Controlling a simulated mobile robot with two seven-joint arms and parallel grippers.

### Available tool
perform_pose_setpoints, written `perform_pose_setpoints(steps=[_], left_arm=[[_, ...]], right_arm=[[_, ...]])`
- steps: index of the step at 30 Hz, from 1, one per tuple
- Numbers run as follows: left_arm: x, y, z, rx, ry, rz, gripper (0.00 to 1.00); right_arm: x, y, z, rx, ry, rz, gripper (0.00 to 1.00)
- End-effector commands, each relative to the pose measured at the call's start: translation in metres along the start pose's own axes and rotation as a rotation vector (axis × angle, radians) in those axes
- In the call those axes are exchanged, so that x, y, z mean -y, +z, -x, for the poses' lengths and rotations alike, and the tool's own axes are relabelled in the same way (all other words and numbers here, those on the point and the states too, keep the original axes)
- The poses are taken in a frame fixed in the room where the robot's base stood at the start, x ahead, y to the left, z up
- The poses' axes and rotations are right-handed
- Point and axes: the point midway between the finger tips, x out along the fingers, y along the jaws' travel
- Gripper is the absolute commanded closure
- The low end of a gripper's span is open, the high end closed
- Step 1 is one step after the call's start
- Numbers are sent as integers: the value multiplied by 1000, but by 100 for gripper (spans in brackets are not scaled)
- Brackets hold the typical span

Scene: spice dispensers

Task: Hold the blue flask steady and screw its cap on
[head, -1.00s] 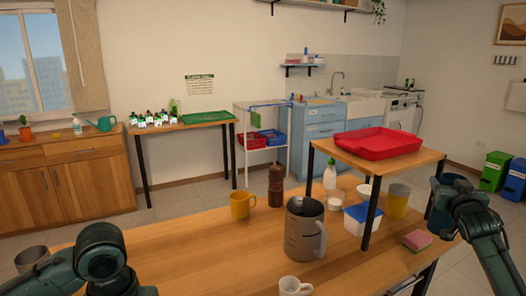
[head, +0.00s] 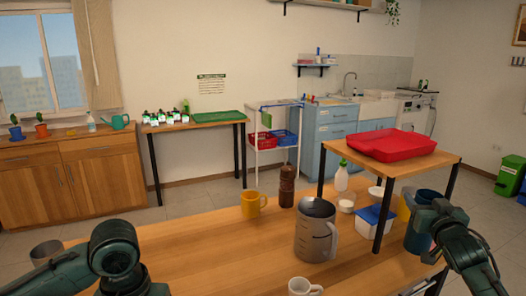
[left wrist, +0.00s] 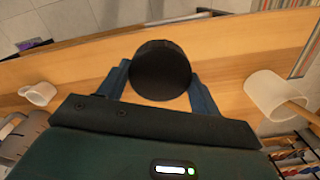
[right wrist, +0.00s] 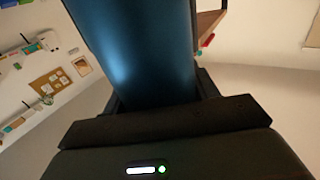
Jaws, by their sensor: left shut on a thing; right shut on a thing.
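The blue flask (head: 418,238) is upright at the right of the head view, beside the small raised shelf. My right gripper (head: 436,218) is shut on it; its blue wall (right wrist: 140,50) fills the middle of the right wrist view. A round black cap (left wrist: 160,70) is between the fingers of my left gripper (left wrist: 160,88), which is shut on it above the table. In the head view my left arm shows at the lower left, but its fingers and the cap are hidden. The cap and the flask are far apart.
A large grey jug (head: 316,232), a white mug (head: 304,287), a yellow mug (head: 252,205) and a brown grinder (head: 287,187) stand on the wooden table (head: 220,250). The raised shelf bears a red tray (head: 390,147). A blue-lidded box (head: 372,222) sits beneath. The table's left-centre is clear.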

Motion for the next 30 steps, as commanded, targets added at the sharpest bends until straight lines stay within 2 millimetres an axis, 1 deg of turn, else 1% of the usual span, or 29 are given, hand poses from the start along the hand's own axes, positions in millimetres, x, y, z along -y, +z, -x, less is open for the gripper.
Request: perform_pose_setpoints(steps=[1,5,8,9,11,12,14,15,17,18,21,24,27,30], left_arm=[[0,0,0,0,0,0,58],[0,0,0,0,0,0,58],[0,0,0,0,0,0,58],[0,0,0,0,0,0,58],[0,0,0,0,0,0,58],[0,0,0,0,0,0,58],[0,0,0,0,0,0,58],[0,0,0,0,0,0,58],[0,0,0,0,0,0,58],[0,0,0,0,0,0,58],[0,0,0,0,0,0,58],[0,0,0,0,0,0,58],[0,0,0,0,0,0,58],[0,0,0,0,0,0,58]], right_arm=[[12,10,7,2,-22,-3,87],[44,36,27,2,-79,-4,87],[74,58,50,3,-128,-6,87],[86,67,62,3,-148,-8,87],[104,80,81,4,-175,-7,87],[116,87,94,3,-193,-9,87],[132,97,116,4,-215,-9,87],[142,102,131,3,-226,-9,87],[155,107,153,2,-238,-8,87],[161,110,167,2,-243,-9,87],[174,111,198,0,-245,-8,87],[180,110,224,0,-238,-6,87],[182,107,245,0,-224,-4,87],[182,103,261,-1,-209,-3,87]])
